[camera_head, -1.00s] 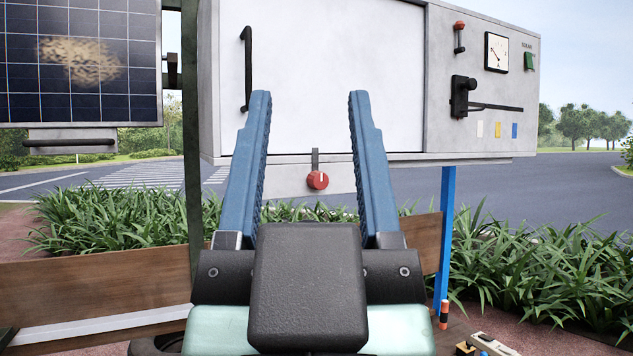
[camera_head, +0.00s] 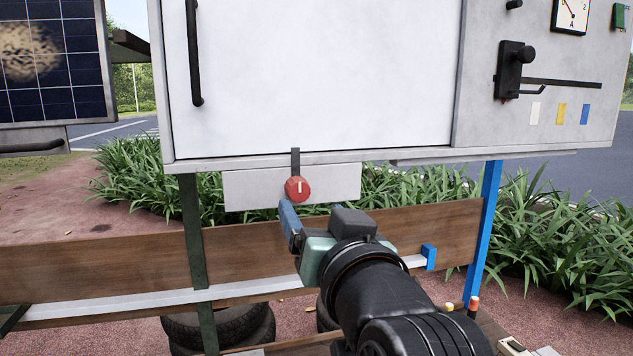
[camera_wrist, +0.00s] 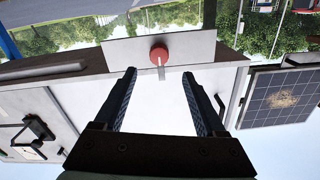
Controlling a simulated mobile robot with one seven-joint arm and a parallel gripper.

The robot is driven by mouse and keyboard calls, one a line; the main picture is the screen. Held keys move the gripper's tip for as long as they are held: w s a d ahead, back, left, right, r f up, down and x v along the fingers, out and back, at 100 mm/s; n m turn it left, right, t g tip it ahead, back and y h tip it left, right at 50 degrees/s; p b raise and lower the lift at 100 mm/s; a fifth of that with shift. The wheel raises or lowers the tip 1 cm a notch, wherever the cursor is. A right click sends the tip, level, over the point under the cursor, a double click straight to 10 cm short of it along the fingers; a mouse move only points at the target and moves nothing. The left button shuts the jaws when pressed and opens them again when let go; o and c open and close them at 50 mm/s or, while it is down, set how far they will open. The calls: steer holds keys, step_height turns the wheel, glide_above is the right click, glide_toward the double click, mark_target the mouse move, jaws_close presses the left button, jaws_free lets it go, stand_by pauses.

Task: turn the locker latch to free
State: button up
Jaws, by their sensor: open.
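The locker latch is a round red knob (camera_head: 297,189) with a white mark that stands upright. It sits on a pale plate (camera_head: 245,188) below the white locker door (camera_head: 320,75). A dark bar (camera_head: 295,160) runs from the knob up to the door's lower edge. My gripper (camera_head: 312,207) is just below and in front of the knob, its fingers apart and empty. The right finger is mostly hidden behind the gripper body. In the wrist view, which is upside down, the knob (camera_wrist: 158,52) lies beyond the open fingertips (camera_wrist: 159,73), centred between them.
A black door handle (camera_head: 193,55) is at the door's left. A panel with a black lever (camera_head: 515,70) and a gauge (camera_head: 571,12) is at the right. A wooden board (camera_head: 100,262) runs below, and a blue post (camera_head: 486,230) stands at the right. A solar panel (camera_head: 50,60) is at the left.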

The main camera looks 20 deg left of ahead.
mark_target(300, 191)
steer(key=p+x, duration=0.2)
steer(key=x, duration=0.4)
steer(key=shift+w+a+r, duration=0.1)
steer(key=shift+w+a, duration=0.05)
steer(key=shift+x, duration=0.85)
jaws_close()
